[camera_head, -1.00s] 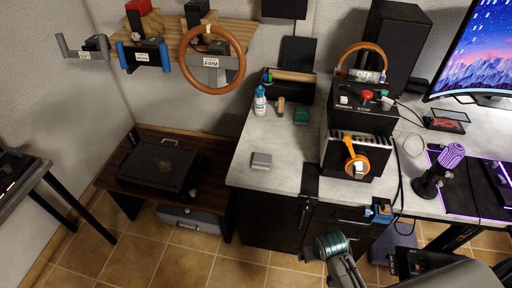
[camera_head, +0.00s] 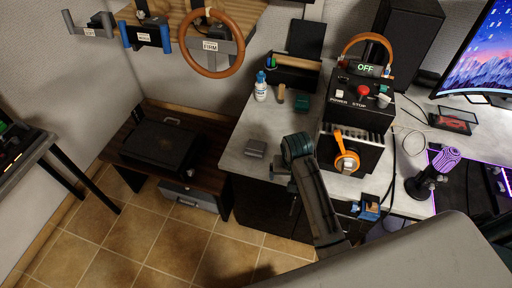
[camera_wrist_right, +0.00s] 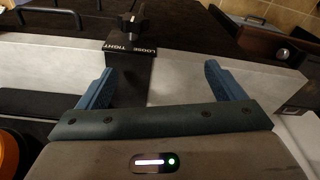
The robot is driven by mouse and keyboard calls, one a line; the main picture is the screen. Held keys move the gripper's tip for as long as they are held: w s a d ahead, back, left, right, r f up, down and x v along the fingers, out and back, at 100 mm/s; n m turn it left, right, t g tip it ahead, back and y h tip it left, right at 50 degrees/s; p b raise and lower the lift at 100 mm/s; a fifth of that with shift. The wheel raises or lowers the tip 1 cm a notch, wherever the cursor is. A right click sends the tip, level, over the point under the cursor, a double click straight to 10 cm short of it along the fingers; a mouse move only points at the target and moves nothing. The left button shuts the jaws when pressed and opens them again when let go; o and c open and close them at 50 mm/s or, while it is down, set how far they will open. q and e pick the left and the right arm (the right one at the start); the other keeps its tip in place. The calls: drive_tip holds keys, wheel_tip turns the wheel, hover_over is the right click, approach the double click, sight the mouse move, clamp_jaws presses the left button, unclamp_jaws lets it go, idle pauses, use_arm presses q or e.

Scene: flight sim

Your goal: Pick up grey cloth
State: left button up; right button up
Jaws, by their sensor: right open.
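The cloth cannot be made out in that view. My left gripper is in neither view.
A black control box (camera_head: 360,105) with buttons and an orange-handled part stands right of my arm. A white bottle (camera_head: 261,90) and a tool caddy (camera_head: 292,75) stand behind the cloth. A LOOSE/TIGHT knob (camera_wrist_right: 130,25) sits beyond the fingers at the desk edge.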

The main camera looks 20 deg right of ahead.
drive_tip(key=shift+m+g, duration=0.5)
drive_tip(key=shift+m, duration=0.3)
drive_tip(key=w+a+r, duration=0.1)
drive_tip(key=w, duration=0.2)
drive_tip(key=w+a+r, duration=0.1)
drive_tip(key=w, duration=0.3)
drive_tip(key=w+a+r, duration=0.1)
drive_tip(key=w, duration=0.2)
drive_tip(key=shift+w+a+r, duration=0.2)
drive_tip(key=shift+w+r, duration=0.15)
drive_tip(key=shift+w, duration=0.05)
wheel_tip(320, 180, up, 5)
drive_tip(key=m, duration=0.1)
hover_over(256, 147)
drive_tip(key=shift+g+y, duration=0.3)
drive_tip(key=shift+g, duration=0.1)
wheel_tip(256, 147, down, 6)
drive_tip(key=shift+w+a+r+p, duration=0.1)
drive_tip(key=shift+w+a+p, duration=0.05)
drive_tip(key=shift+p, duration=0.45)
drive_tip(key=shift+f, duration=0.3)
drive_tip(key=f, duration=0.1)
drive_tip(key=f+p, duration=0.1)
drive_tip(key=f, duration=0.1)
drive_tip(key=shift+s+f+p, duration=0.2)
drive_tip(key=shift+f+p, duration=0.1)
drive_tip(key=shift+f, duration=0.5)
drive_tip(key=c, duration=1.1)
